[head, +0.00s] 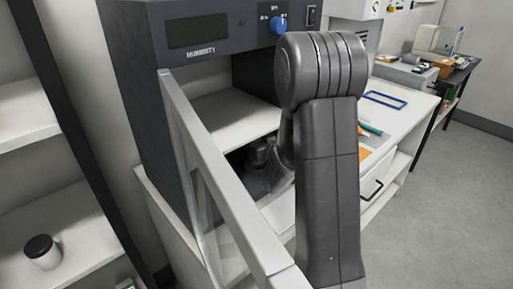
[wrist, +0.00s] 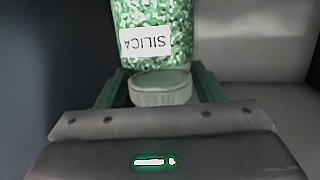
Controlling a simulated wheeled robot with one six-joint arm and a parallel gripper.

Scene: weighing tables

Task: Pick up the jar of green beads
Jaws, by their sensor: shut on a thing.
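The jar of green beads (wrist: 158,18) shows in the wrist view, with a white label reading SILICA upside down. Its pale lid (wrist: 160,88) points toward my gripper. My gripper (wrist: 160,82) is shut on the jar, with one green-tinted finger on each side of the lid. In the head view my arm reaches into the open humidity cabinet (head: 200,52). The jar and the fingertips are hidden there behind my arm.
The cabinet's glass door (head: 215,195) stands open close to the left of my arm. A shelf (head: 235,118) lies inside the cabinet. A white table (head: 405,105) with a blue frame (head: 385,99) is to the right. A lidded cup (head: 41,251) stands on the left shelving.

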